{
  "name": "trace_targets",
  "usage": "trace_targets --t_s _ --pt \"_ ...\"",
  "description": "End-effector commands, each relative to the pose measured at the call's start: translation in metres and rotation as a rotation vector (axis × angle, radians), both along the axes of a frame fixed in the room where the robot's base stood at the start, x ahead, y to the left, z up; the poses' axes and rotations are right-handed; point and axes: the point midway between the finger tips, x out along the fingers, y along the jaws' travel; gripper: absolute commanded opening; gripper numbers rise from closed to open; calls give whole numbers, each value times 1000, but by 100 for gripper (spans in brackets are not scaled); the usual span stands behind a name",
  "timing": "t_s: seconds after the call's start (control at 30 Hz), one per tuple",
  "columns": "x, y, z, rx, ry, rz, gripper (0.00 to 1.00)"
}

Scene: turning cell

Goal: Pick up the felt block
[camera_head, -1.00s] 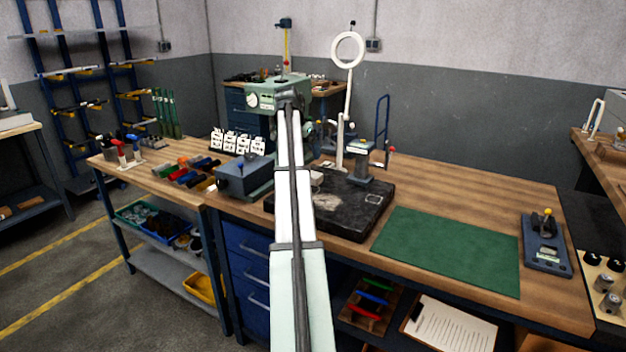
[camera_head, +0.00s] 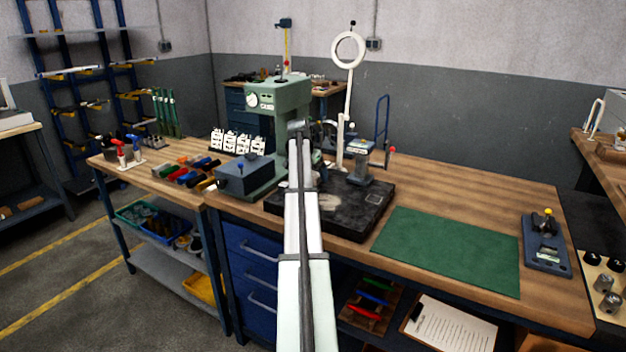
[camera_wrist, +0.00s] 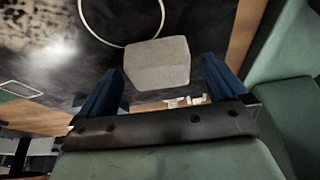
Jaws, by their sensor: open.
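The felt block (camera_wrist: 157,62) is a light grey block in the wrist view, on or just above the dark plate; the contact is not clear. In that view my gripper (camera_wrist: 165,75) is open, with one blue finger to the left of the block and one to the right. The block appears ahead of and between the fingers, with gaps on both sides. In the head view my arm hides the block, and the fingers cannot be made out there.
The black surface plate (camera_head: 352,210) lies on the wooden bench. A small stand (camera_head: 361,162) and a white ring lamp (camera_head: 348,50) stand at its back. A green press (camera_head: 272,110) stands left of my arm. A green mat (camera_head: 450,250) is clear at the right.

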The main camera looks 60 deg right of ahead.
Motion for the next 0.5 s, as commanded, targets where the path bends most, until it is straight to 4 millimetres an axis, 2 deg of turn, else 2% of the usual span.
trace_targets --t_s 0.1,0.3,0.5 --pt "0 -4 -8 0 0 -1 99" --pt "0 -4 -8 -1 -1 -1 99" --pt "0 -4 -8 -1 0 -1 81"
